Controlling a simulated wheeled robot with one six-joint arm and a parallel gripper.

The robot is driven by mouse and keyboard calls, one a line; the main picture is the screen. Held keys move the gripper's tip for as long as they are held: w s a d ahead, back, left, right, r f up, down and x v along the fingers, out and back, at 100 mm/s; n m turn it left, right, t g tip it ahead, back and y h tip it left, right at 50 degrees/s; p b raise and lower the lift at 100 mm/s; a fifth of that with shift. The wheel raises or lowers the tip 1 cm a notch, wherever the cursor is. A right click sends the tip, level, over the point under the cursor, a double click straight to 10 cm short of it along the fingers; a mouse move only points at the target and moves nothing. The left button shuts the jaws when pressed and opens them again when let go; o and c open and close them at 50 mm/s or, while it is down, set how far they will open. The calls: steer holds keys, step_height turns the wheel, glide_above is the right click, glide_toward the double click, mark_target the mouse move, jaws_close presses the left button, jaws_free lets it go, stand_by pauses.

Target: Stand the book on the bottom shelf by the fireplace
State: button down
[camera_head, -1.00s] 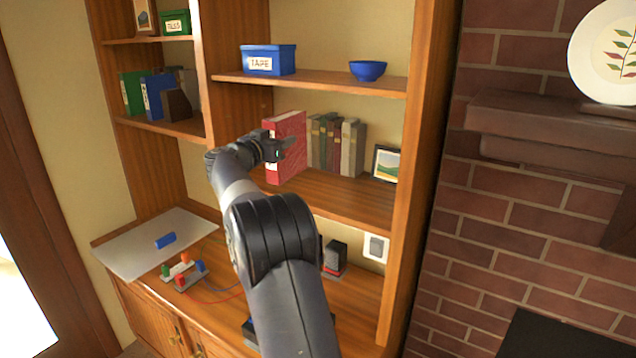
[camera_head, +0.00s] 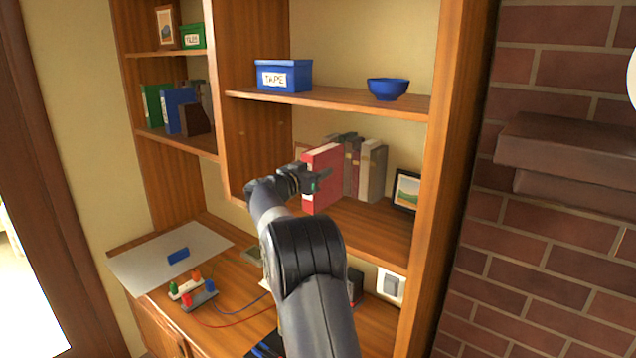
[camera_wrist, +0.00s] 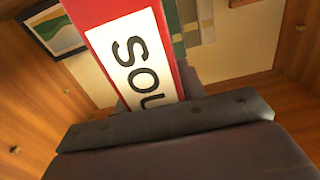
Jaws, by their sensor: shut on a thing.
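A red book (camera_head: 322,180) with a white spine label is upright at the bottom shelf (camera_head: 372,234) of the right-hand bay, left of a row of books. My gripper (camera_head: 318,182) is shut on it from the front left. The wrist view shows the red book (camera_wrist: 125,45) close up, its label reading "SOU" in part, with a dark gripper part (camera_wrist: 165,122) across its lower end. I cannot tell whether the book's lower edge touches the shelf.
Several books (camera_head: 366,168) stand just right of the red book, with a framed picture (camera_head: 406,190) beyond them. A blue TAPE box (camera_head: 284,76) and a blue bowl (camera_head: 387,89) sit on the shelf above. Brick and a mantel (camera_head: 560,150) are at the right.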

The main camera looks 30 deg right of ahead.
steer(key=shift+f, duration=1.25)
steer(key=c, duration=0.9)
jaws_free()
steer(key=shift+f, duration=0.2)
steer(key=b+v, duration=0.3)
steer(key=v, duration=0.9)
steer(key=shift+r, duration=0.1)
